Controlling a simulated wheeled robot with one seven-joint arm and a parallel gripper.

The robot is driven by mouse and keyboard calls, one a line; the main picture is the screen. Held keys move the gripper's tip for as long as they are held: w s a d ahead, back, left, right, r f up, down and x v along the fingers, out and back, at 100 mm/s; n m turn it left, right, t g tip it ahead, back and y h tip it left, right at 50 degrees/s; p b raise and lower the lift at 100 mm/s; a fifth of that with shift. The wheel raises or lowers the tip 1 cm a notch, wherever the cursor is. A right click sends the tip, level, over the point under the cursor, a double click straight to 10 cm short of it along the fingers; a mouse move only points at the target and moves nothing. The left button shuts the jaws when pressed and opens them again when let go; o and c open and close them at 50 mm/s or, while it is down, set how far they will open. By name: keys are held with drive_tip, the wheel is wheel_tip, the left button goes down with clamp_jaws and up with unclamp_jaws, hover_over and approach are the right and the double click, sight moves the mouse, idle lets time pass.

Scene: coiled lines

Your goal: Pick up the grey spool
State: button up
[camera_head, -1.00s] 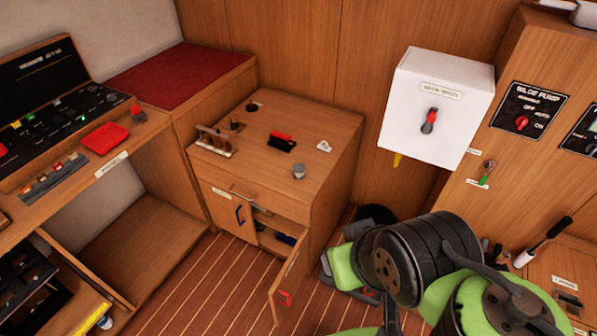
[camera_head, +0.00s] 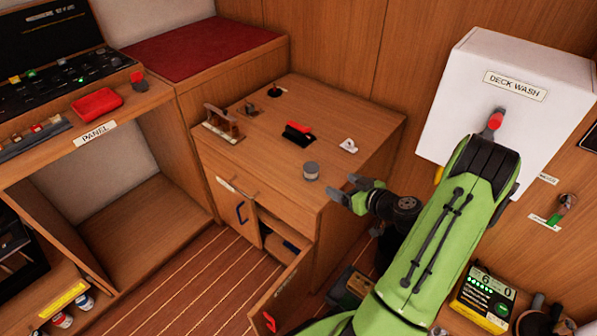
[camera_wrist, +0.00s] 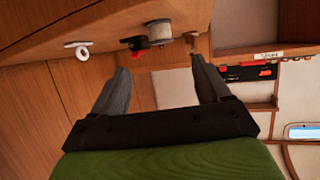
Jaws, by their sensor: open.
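The grey spool (camera_head: 311,171) stands upright on the wooden cabinet top (camera_head: 335,115), near its front right edge. My gripper (camera_head: 343,187) is open and empty just right of the spool, beside the cabinet's edge and apart from the spool. In the wrist view the spool (camera_wrist: 158,31) shows beyond the two open fingers (camera_wrist: 160,85), a little above the gap between them. No part of the spool is hidden by the gripper in the head view.
A red and black item (camera_head: 299,133) and a small white fitting (camera_head: 348,146) sit behind the spool. A wooden rack (camera_head: 222,124) stands at the cabinet's left. The cabinet door (camera_head: 282,293) hangs open. The white deck wash box (camera_head: 505,95) is at the right.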

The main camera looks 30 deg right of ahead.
sight(316, 171)
drive_tip(key=x, duration=0.5)
drive_tip(key=b+x, duration=0.1)
drive_tip(key=x, duration=0.4)
drive_tip(key=b+x, duration=0.1)
drive_tip(key=x, duration=0.4)
drive_tip(key=shift+w+r, duration=0.25)
drive_tip(key=shift+w, duration=0.1)
drive_tip(key=shift+c, duration=0.4)
drive_tip(key=shift+s, duration=0.1)
drive_tip(key=c, duration=0.9)
